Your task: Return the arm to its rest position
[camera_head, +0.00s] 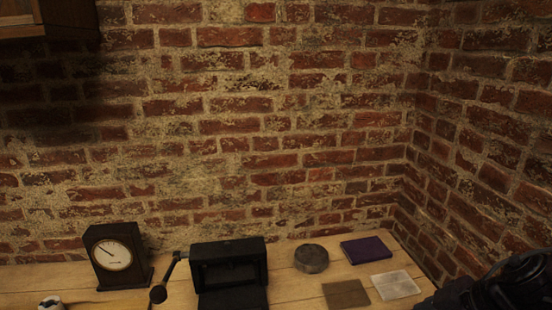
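A black mechanical part, which looks like my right arm (510,286), fills the lower right corner over the table. It continues past the bottom and right edges, and no gripper fingers show on it. My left arm and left gripper are not in view. No battery jar can be made out for certain. A small white and dark object (50,302) is cut off by the bottom edge at the left, and I cannot tell what it is.
On the wooden table (300,291) stand a dark gauge (115,256), a black open-fronted box (229,267) with a lever (168,278), and a round grey tin (311,258). Purple (366,250), brown (346,294) and pale (396,285) flat squares lie right. Brick walls close the back and right.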

